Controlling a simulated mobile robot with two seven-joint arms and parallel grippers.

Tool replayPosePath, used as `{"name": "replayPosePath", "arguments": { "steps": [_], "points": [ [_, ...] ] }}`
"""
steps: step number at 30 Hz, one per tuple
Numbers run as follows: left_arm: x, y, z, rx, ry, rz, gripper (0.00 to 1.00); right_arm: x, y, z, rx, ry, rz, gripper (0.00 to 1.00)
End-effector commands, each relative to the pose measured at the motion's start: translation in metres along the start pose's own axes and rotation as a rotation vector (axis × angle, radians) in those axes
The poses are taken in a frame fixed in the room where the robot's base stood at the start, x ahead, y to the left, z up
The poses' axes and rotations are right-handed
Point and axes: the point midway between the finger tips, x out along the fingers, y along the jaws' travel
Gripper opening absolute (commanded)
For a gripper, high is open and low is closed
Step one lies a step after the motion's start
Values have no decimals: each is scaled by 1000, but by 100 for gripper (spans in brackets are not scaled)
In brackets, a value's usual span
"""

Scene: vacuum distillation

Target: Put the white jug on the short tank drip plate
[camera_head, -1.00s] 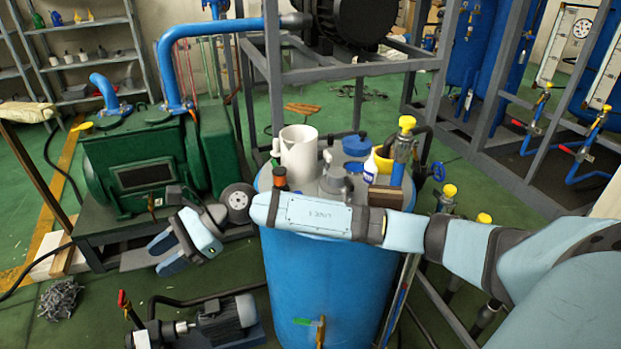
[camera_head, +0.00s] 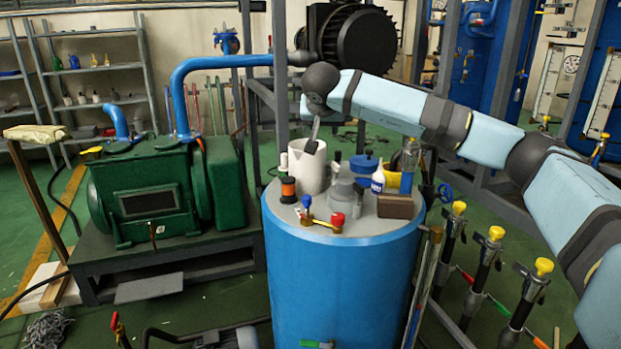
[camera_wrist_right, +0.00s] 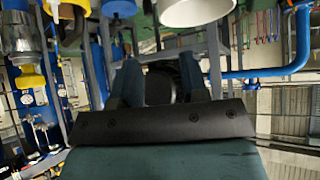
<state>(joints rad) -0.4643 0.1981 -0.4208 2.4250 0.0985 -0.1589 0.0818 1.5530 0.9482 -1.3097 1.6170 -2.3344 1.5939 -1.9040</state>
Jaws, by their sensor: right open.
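The white jug (camera_head: 307,170) stands upright among several items on the grey top of the blue tank (camera_head: 340,285). In the right wrist view the jug's white rim (camera_wrist_right: 196,12) shows at the top edge. My right gripper (camera_head: 314,140) hangs down from the wrist close above the jug's rim; whether it touches cannot be told. In the right wrist view the right gripper (camera_wrist_right: 158,78) has its two fingers apart with nothing held between them. I cannot pick out a separate drip plate with certainty. My left gripper is not in view.
Around the jug stand an orange-and-black spool (camera_head: 287,188), a red-and-blue valve fitting (camera_head: 322,217), a blue-lidded pot (camera_head: 363,165), a white bottle (camera_head: 378,180) and a brown block (camera_head: 396,206). A green pump (camera_head: 150,195) with a blue pipe is at left.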

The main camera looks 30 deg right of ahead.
Motion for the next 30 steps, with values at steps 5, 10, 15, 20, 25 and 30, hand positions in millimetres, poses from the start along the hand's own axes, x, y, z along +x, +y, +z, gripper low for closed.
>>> {"name": "replayPosePath", "arguments": {
  "steps": [5,10,15,20,25,30],
  "points": [
    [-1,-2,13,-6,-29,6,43,40,-1,3,1,-3,0,40],
    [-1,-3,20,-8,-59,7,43,60,-2,2,2,-2,-2,40],
    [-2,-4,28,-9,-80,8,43,72,-3,3,1,-2,-3,40],
    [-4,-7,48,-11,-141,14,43,97,-8,5,3,-3,-2,40],
    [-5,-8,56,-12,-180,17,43,114,-8,3,2,-3,-3,40],
    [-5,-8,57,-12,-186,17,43,115,-8,2,2,-3,-4,40]
  ]
}}
